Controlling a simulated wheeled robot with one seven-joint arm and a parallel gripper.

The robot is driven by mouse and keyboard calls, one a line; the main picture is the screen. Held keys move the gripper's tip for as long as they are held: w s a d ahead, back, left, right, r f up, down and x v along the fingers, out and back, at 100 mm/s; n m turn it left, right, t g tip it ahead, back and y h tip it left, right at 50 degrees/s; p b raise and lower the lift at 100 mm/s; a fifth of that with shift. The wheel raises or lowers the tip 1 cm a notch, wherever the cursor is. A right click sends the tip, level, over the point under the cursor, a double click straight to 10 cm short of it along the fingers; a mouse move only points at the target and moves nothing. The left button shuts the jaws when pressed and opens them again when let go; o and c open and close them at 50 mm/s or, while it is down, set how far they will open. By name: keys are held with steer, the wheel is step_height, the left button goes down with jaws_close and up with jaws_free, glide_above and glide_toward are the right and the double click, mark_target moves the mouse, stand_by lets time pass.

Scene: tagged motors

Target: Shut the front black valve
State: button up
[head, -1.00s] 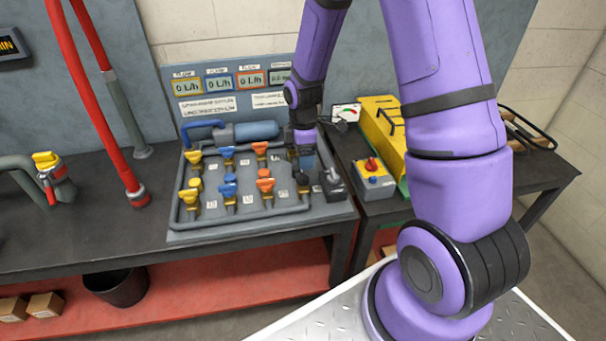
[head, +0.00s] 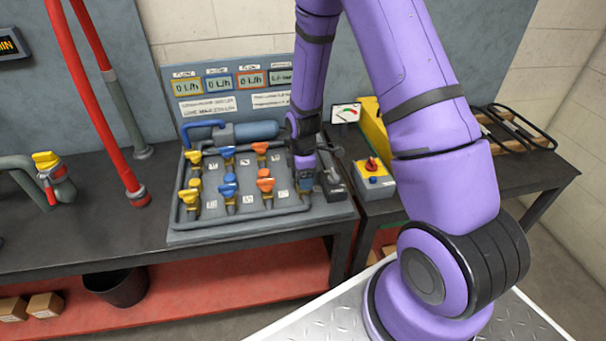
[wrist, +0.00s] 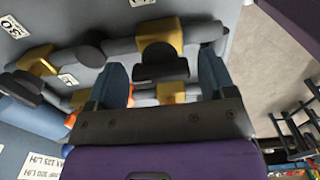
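The valve board (head: 240,226) lies on the bench with two rows of yellow, blue and orange valve handles. My gripper (head: 305,174) is over the board's right end, in the column right of the orange handles, and hides most of that column in the head view. In the wrist view my gripper (wrist: 163,82) is open, with one blue finger on each side of a black valve handle (wrist: 160,68) on a yellow valve body (wrist: 160,34). Narrow gaps show beside the handle; I cannot tell whether a finger touches it. The front black valve is hidden in the head view.
The front orange handle (head: 265,182) and front blue handle (head: 229,188) stand left of my gripper. A control box with a red knob (head: 372,166) stands to the right. The display panel (head: 222,92) rises behind the board.

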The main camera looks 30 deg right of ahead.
steer(key=c, duration=0.7)
steer(key=shift+m, duration=0.4)
steer(key=m, duration=0.3)
steer(key=shift+m, duration=0.4)
steer(key=m, duration=1.3)
steer(key=shift+m, duration=0.3)
